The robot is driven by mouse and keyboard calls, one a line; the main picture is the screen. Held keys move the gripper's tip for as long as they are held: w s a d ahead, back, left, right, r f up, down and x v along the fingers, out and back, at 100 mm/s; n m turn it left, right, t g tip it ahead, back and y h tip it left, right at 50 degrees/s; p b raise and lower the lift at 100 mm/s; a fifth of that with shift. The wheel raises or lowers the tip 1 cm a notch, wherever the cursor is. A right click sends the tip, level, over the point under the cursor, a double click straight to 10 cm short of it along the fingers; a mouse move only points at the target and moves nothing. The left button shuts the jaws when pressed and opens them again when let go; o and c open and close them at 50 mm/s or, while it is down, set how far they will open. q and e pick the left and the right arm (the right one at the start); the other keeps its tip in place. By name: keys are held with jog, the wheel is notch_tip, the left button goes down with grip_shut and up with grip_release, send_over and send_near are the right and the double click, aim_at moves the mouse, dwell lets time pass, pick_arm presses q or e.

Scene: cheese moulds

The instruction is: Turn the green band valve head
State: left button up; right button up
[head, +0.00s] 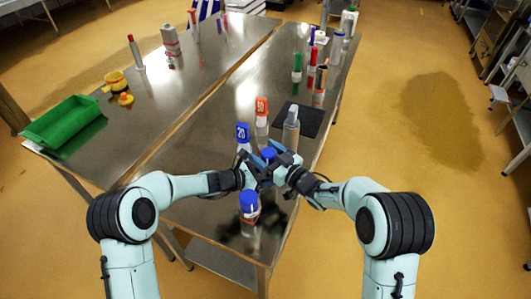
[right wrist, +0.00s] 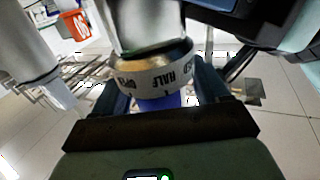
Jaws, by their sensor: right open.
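In the right wrist view, a valve-like piece has a pale cylinder (right wrist: 140,22), a thin dark greenish rim (right wrist: 152,52) and a white dial ring (right wrist: 150,78) with black lettering that includes "HALF". A blue part (right wrist: 158,102) shows below the ring. My right gripper (head: 281,172) is open, its fingers on either side of the piece; I cannot tell whether they touch it. My left gripper (head: 254,172) is close beside it in the head view, at a small blue top (head: 268,153). Whether the left jaws are open or shut is hidden.
A blue-capped bottle marked 20 (head: 242,133), an orange-capped one marked 90 (head: 262,107) and a grey bottle (head: 291,128) stand just beyond. Another blue-capped bottle (head: 249,203) stands in front. A green bin (head: 65,122) is left. Bare metal table (head: 205,125) lies left of the bottles.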

jog(key=c, duration=1)
jog(key=shift+o, duration=0.2)
jog(key=shift+w+m+t+h, duration=0.1)
jog(key=shift+m+t+h, duration=0.6)
jog(key=shift+m+h, duration=0.15)
jog(key=o, duration=1)
jog(key=shift+c, duration=0.2)
jog(key=shift+d, duration=0.1)
